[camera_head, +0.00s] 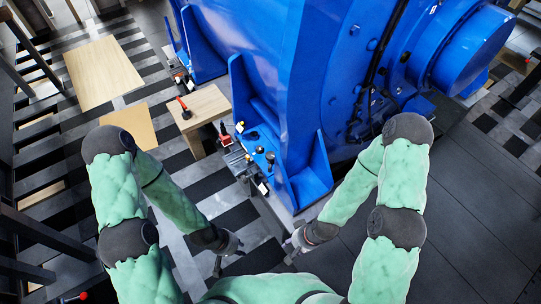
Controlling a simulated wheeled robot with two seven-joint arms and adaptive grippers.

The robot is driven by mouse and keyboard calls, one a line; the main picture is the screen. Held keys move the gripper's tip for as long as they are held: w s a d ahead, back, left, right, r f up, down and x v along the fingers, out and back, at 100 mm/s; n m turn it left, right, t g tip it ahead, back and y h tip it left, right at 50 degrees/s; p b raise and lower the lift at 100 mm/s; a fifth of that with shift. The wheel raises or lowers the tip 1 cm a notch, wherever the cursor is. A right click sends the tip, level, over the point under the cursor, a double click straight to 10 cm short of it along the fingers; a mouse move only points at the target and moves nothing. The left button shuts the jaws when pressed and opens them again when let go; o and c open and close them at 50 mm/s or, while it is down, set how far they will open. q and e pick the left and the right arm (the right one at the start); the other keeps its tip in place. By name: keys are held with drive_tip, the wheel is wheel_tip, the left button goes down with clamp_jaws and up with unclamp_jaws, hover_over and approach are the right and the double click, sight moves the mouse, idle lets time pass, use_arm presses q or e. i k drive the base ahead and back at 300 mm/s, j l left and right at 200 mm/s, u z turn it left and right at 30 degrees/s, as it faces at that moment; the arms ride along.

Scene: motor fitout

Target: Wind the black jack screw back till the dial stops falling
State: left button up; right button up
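A large blue motor (262,60) stands on a grey base. Beside its near foot, a small black-topped knob (270,157), which looks like the black jack screw, stands upright. A small round white-faced item (239,127), possibly the dial, is near the foot's left edge; its reading is too small to tell. My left gripper (229,256) is below and left of the foot, apart from the knob, with its fingers spread and empty. My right gripper (291,249) is below the foot, also apart from the knob, fingers spread and empty.
A small wooden table (205,101) left of the motor carries a red-handled tool (183,107). A red item (224,139) sits by the motor's foot. A wooden board (102,72) lies further back left. Dark floor (470,200) at right is clear.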

sight(269, 156)
drive_tip(key=i+j, duration=0.5)
drive_tip(key=i+j+z, duration=0.1)
drive_tip(key=j, duration=0.25)
drive_tip(key=i+j, duration=0.15)
drive_tip(key=j, duration=0.2)
drive_tip(key=i+j+z, duration=0.15)
drive_tip(key=j, duration=0.25)
drive_tip(key=i+j+z, duration=0.1)
drive_tip(key=j, duration=0.25)
